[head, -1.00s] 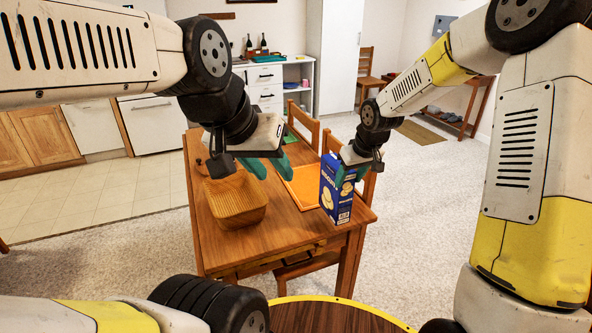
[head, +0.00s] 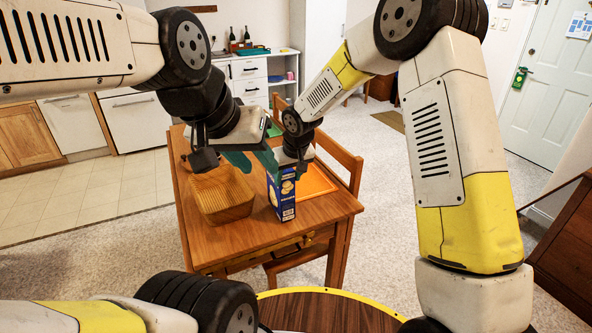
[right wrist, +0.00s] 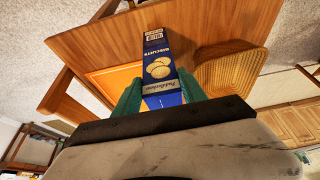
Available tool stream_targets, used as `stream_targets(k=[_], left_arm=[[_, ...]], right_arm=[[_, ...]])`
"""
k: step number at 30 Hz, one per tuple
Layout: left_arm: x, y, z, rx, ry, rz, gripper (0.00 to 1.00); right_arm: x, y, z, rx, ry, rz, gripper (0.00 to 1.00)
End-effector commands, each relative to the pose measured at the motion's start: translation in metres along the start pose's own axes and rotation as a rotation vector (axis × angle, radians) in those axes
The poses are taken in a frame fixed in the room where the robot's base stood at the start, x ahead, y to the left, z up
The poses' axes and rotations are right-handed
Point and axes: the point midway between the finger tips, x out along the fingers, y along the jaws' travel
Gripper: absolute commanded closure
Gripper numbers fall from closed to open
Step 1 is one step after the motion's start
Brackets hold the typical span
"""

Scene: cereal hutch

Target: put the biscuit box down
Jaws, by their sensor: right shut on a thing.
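The biscuit box (head: 282,196) is blue with pictures of biscuits and stands upright over the wooden table, between the basket and the orange mat. My right gripper (right wrist: 160,90) is shut on its upper part, with one green finger on each side. Whether the box's base touches the table is hard to tell. In the right wrist view the box (right wrist: 158,58) points away from my fingers toward the tabletop. My left gripper (head: 252,160) is open and empty above the table, just left of the box and behind the basket.
A wooden basket (head: 222,203) stands on the table (head: 240,246) close to the box's left. An orange mat (head: 318,181) lies to the right. A chair (head: 338,160) stands at the table's right side. The front right tabletop is clear.

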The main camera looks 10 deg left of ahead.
Motion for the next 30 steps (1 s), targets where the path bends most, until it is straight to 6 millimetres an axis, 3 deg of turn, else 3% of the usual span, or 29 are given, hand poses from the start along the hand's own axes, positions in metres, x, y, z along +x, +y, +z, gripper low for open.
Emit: stream_targets(k=[3,12,13,16,26,30], left_arm=[[0.0,0.0,0.0,0.0,0.0,0.0,0.64],[0.0,0.0,0.0,0.0,0.0,0.0,0.64],[0.0,0.0,0.0,0.0,0.0,0.0,0.64],[0.0,0.0,0.0,0.0,0.0,0.0,0.64],[0.0,0.0,0.0,0.0,0.0,0.0,0.64],[0.0,0.0,0.0,0.0,0.0,0.0,0.64]], right_arm=[[0.01,0.0,0.003,-0.002,0.002,0.0,1.0],[0.011,0.0,0.004,-0.001,0.003,0.0,1.0],[0.012,0.0,0.005,-0.001,0.001,0.0,0.49],[0.012,0.0,0.005,-0.001,0.001,0.0,0.3],[0.011,0.0,0.004,-0.001,0.001,0.0,0.29],[-0.001,0.001,0.003,0.0,0.003,0.001,0.29]])
